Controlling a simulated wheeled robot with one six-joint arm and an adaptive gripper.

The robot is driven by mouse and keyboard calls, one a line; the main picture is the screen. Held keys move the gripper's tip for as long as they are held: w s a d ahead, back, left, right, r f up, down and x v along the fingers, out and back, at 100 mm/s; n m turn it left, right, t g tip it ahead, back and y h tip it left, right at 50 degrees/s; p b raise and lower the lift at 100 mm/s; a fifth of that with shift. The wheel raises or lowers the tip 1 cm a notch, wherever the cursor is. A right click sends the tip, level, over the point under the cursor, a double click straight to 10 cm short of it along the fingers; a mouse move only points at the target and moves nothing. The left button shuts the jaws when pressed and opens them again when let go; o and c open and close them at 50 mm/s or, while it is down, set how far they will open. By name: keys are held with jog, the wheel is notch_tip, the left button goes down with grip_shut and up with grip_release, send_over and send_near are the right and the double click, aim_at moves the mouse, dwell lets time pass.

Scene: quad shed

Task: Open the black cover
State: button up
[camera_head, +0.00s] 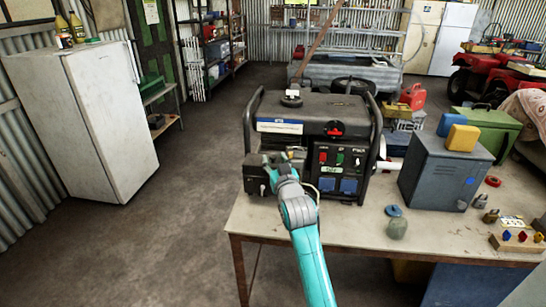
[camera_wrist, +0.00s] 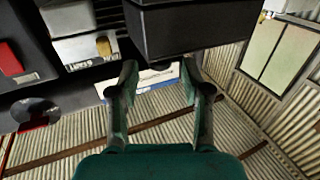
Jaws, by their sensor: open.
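A black box-shaped cover (camera_head: 255,178) sits on the left of the front of a black generator (camera_head: 325,115), which stands on the table. In the wrist view the black cover (camera_wrist: 190,28) fills the top middle. My gripper (camera_head: 278,168) is at the front of the generator, right beside the cover. In the wrist view my gripper (camera_wrist: 160,80) has its two fingers spread with nothing between them. The fingertips point up toward the lower edge of the cover; I cannot tell whether they touch it. The cover looks closed. My arm hides part of the generator front.
A white fridge (camera_head: 95,120) stands left. Floor between fridge and table is clear.

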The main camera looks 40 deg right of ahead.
aim_at(274, 158)
jog(key=shift+x, duration=1.5)
grip_shut()
